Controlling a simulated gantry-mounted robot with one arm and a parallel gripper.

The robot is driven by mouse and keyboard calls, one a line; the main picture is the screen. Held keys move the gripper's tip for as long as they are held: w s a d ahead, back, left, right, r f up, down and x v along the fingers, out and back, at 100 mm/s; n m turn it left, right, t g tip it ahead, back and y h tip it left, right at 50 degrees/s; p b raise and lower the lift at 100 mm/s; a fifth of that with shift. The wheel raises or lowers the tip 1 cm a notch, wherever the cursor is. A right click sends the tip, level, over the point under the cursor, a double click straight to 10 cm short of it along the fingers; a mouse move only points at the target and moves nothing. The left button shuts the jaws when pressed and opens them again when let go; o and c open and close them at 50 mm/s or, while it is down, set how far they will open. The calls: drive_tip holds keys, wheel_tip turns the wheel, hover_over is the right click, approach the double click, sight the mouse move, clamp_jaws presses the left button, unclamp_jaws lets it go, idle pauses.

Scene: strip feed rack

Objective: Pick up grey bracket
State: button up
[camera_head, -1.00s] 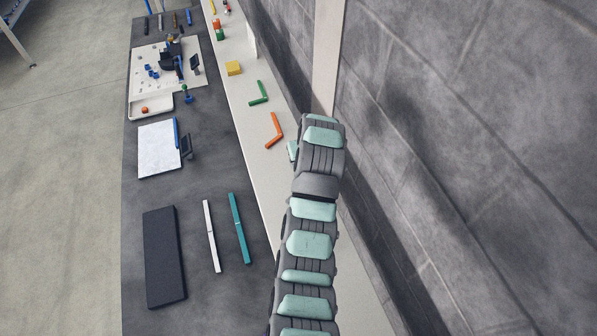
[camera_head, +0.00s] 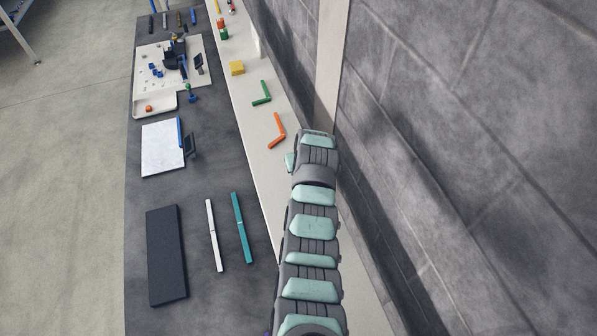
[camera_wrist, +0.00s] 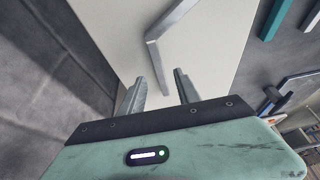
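The grey bracket (camera_wrist: 159,45) shows in the wrist view as an L-shaped bar lying on the white shelf (camera_wrist: 215,50). One leg points up and right, and the other points down toward my fingers. My gripper (camera_wrist: 160,92) is open, with its two grey fingers apart. The lower leg of the bracket lies ahead of the gap between the fingertips, and nothing is held. In the head view the grey bracket is not visible, and my arm covers that part of the shelf.
An orange bracket (camera_head: 277,132), a green bracket (camera_head: 262,94) and a yellow block (camera_head: 237,68) lie along the white shelf. A block wall (camera_head: 450,150) runs close to my arm. The dark table holds a teal bar (camera_head: 241,228), a white bar (camera_head: 214,236) and a black slab (camera_head: 166,256).

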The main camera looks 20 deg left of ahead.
drive_tip(key=shift+x, duration=1.4)
drive_tip(key=shift+c, duration=0.2)
clamp_jaws()
drive_tip(key=shift+r, duration=0.1)
